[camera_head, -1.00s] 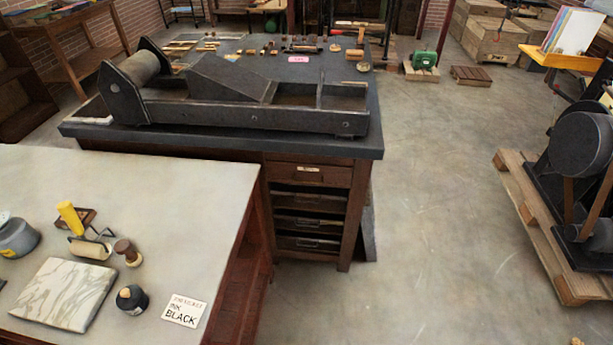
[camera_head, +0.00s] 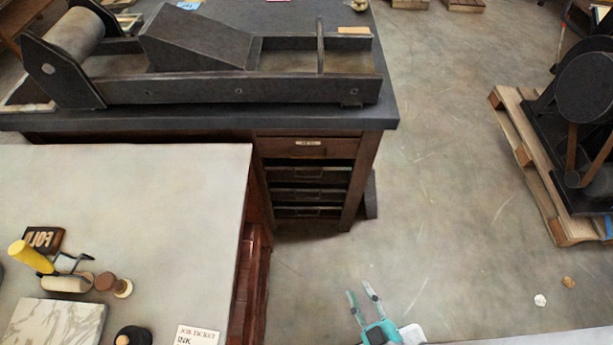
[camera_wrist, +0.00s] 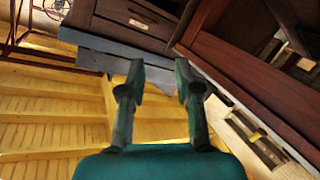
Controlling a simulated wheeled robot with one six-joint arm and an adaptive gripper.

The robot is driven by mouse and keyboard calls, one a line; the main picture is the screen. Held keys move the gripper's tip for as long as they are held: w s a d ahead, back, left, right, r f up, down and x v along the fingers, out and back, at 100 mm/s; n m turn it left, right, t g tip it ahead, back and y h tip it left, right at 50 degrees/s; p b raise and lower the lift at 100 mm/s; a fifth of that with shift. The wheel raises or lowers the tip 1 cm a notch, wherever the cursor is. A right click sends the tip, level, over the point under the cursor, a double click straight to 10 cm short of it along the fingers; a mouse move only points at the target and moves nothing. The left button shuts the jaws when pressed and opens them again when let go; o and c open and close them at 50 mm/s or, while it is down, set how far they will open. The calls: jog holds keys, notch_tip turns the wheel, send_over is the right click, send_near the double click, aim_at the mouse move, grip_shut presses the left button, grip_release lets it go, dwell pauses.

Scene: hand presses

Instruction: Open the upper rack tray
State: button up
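The dark wooden cabinet (camera_head: 362,165) under the press bench has a labelled drawer (camera_head: 308,148) at its top. Below it, in a dark opening, sit several rack trays with metal handles. The upper rack tray (camera_head: 308,174) is the highest of these and looks pushed in. My gripper (camera_head: 361,292) is teal with grey fingers, at the bottom of the head view, in front of the cabinet and apart from it. In the wrist view my gripper (camera_wrist: 160,80) has its two fingers spread with nothing between them. A labelled wooden drawer front (camera_wrist: 138,24) shows beyond them; I cannot clearly make out the upper tray there.
A pale-topped table (camera_head: 150,200) with a roller (camera_head: 68,283), a marble slab (camera_head: 55,322) and a sign (camera_head: 198,336) stands at the left, its edge near the cabinet. A pallet (camera_head: 530,165) with a machine stands right. The floor between is mostly clear.

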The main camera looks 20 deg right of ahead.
jog(key=shift+w+d+f+n+y, duration=0.15)
jog(key=shift+w+f+n, duration=2)
jog(key=shift+w, duration=5.2)
jog(key=shift+w+d+f+n+y, duration=0.15)
jog(key=shift+w+f+n, duration=2)
jog(key=shift+w, duration=5.15)
jog(key=shift+w+d+f+n+y, duration=0.15)
jog(key=shift+w+f+n, duration=2)
jog(key=shift+w, duration=5.2)
jog(key=shift+f+m, duration=0.5)
jog(key=shift+m, duration=0.05)
grip_shut()
